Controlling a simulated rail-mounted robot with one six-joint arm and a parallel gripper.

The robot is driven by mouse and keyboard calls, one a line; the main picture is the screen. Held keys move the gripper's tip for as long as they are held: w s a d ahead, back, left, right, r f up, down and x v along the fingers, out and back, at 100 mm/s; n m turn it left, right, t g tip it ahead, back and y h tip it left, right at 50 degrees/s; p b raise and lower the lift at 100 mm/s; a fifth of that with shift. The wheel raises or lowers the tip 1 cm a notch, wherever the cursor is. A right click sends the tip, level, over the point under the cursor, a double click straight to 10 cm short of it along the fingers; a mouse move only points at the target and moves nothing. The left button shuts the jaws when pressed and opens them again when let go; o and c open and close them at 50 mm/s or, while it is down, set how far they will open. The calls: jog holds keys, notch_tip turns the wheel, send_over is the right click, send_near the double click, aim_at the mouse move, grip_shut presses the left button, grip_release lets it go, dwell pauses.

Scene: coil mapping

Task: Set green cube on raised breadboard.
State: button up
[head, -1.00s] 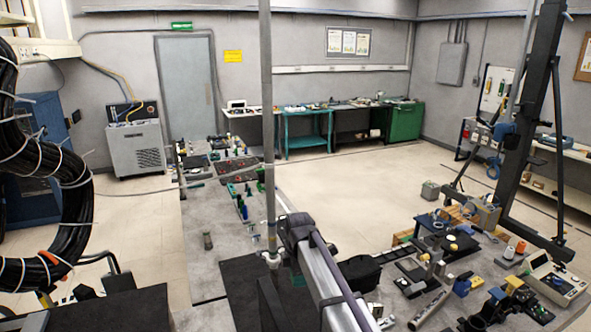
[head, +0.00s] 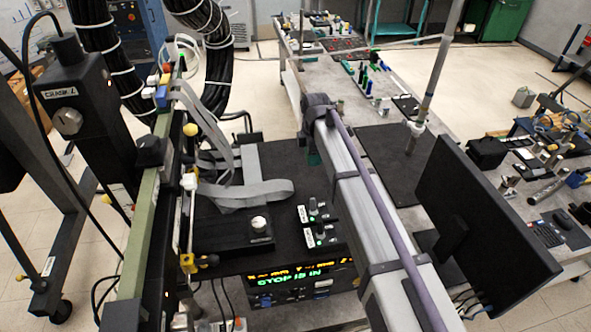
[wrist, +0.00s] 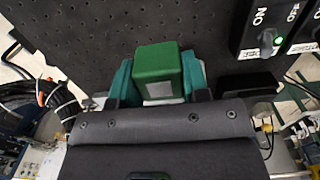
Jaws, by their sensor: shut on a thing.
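The green cube (wrist: 158,72) is between the two teal fingers of my gripper (wrist: 158,80) in the wrist view. It shows a pale square patch on its near face. The gripper is shut on it. Behind the cube lies a black breadboard (wrist: 85,38) with rows of holes; I cannot tell whether the cube touches it. In the head view the raised black breadboard (head: 285,175) is at the middle, and the end of my arm is over its upper right side. A little teal shows there, but the cube is not clear in that view.
Two switch boxes (head: 318,222) and a block with a pale knob (head: 250,236) stand at the near part of the black top. Grey ribbon cable (head: 260,192) lies on its left. A monitor (head: 490,220) stands at right, and a post (head: 430,100) beyond.

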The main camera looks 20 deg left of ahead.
jog(key=b, duration=0.5)
send_over(313, 183)
jog(key=f, duration=0.6)
jog(key=shift+w+d+f, duration=0.1)
jog(key=shift+w, duration=0.15)
notch_tip(313, 183, down, 4)
jog(key=b, duration=0.3)
jog(key=shift+s+r+b, duration=0.15)
jog(key=shift+r+b, duration=0.05)
jog(key=shift+b, duration=0.1)
jog(key=shift+r, duration=0.25)
jog(key=shift+c, duration=0.4)
jog(key=shift+f, duration=0.15)
jog(key=o, duration=1)
notch_tip(313, 183, up, 8)
jog(key=p, duration=0.8)
jog(key=shift+f, duration=0.1)
